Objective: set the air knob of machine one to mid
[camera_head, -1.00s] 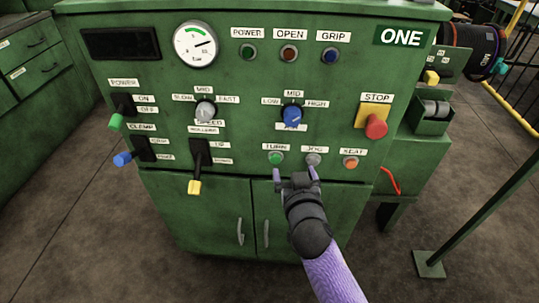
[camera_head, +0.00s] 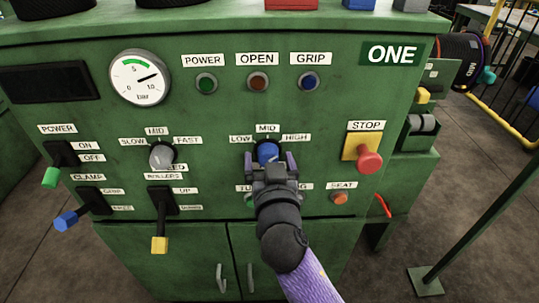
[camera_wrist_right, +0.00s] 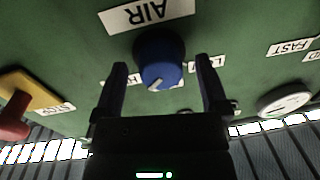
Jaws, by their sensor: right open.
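The blue air knob (camera_head: 267,151) sits on the front of green machine ONE, with LOW at its left, MID above and HIGH at its right. My right gripper (camera_head: 270,159) is open just in front of it. In the right wrist view the picture is upside down, and the knob (camera_wrist_right: 160,58) shows between the two spread fingers (camera_wrist_right: 162,70), with visible gaps on both sides. Its white mark lies low on its face there, slightly left, toward the HIGH side. The AIR label (camera_wrist_right: 148,15) is above it in that view. My left gripper is not in view.
The grey speed knob (camera_head: 161,156) is to the left, and the red stop button (camera_head: 369,161) on its yellow plate sticks out at the right. The orange seat button (camera_head: 340,198) is below right. My gripper partly covers the turn and jog buttons. Levers (camera_head: 160,243) protrude at the left.

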